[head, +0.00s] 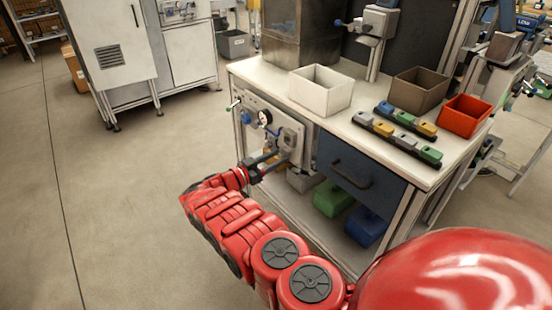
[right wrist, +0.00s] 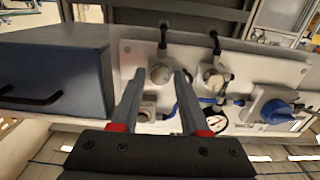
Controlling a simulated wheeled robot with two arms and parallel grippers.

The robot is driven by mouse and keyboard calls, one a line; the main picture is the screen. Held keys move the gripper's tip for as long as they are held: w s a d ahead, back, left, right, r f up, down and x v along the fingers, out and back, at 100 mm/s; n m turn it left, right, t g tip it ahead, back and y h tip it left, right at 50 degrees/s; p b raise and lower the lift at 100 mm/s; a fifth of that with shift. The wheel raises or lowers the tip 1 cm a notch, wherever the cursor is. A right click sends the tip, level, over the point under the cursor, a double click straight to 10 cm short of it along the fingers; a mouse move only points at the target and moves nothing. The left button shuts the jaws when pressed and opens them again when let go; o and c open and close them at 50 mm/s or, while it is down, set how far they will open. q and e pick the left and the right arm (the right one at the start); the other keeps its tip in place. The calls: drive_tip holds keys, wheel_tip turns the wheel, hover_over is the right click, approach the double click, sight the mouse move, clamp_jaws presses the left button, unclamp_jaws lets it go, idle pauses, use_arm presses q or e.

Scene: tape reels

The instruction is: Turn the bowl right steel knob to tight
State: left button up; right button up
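A pale panel (head: 254,104) with fittings is on the front of the bench, left of the blue drawer. In the right wrist view the same panel (right wrist: 254,68) carries two round steel knobs. One steel knob (right wrist: 160,73) lies between my right gripper's fingertips, on the drawer side. The other steel knob (right wrist: 212,80) is just outside the right finger. My right gripper (right wrist: 160,78) is open, with a finger on each side of the first knob; I cannot tell whether they touch it. In the head view my right gripper (head: 282,156) is at the panel's lower right. My left gripper is not in view.
A blue drawer (head: 350,172) with a dark handle is right of the panel. The panel also has a gauge (head: 265,118) and a blue knob (right wrist: 278,112). Blue tubing and dark hoses run close to the fingers. Bins and trays stand on the bench top (head: 345,128). Floor at left is clear.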

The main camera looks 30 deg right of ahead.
clamp_jaws()
